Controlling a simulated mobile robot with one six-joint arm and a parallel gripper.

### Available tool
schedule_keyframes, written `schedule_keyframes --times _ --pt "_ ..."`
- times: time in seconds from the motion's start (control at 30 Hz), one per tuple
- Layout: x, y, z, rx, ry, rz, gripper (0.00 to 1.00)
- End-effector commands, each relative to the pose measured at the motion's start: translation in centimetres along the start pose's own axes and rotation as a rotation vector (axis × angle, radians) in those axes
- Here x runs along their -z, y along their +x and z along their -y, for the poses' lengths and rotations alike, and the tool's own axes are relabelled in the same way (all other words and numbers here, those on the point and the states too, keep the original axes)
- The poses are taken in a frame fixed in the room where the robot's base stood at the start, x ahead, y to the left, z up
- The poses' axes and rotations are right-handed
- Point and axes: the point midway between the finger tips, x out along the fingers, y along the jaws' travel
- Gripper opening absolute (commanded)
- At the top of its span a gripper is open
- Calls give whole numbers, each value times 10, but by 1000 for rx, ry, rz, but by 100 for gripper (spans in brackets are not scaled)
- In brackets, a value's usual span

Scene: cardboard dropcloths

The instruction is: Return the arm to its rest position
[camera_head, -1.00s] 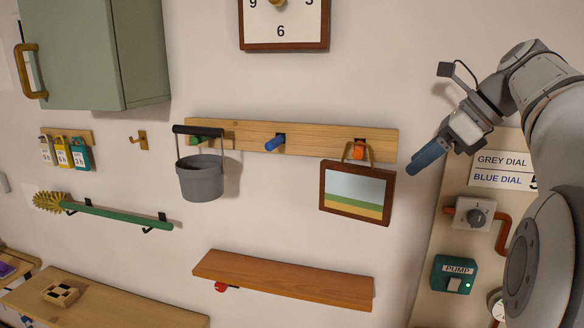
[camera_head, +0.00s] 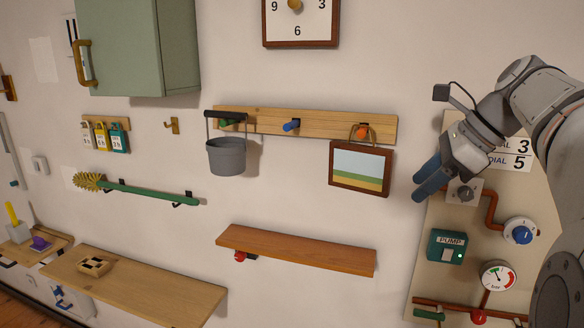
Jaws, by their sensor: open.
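My gripper (camera_head: 426,182) is at the right, at the end of my grey arm (camera_head: 530,110). Its two blue fingers are apart with nothing between them. They point down and left, in front of the wall near the left edge of the cream panel. The arm is bent, with its lower part along the right edge of the view. The gripper hides part of the panel's upper left.
The cream panel (camera_head: 455,292) carries a pump box (camera_head: 446,247), dials and pipes. Left of my gripper, a framed picture (camera_head: 359,167) and grey bucket (camera_head: 227,157) hang from a peg rail (camera_head: 262,123). A wooden shelf (camera_head: 300,250) juts out below. The wall between is clear.

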Motion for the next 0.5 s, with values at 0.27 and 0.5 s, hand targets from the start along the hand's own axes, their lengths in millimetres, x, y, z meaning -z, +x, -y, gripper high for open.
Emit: schedule_keyframes --times 0.27,0.5 --pt "18 64 -49 -29 -363 -122 45" --pt "67 151 -132 -141 -1008 -299 45"
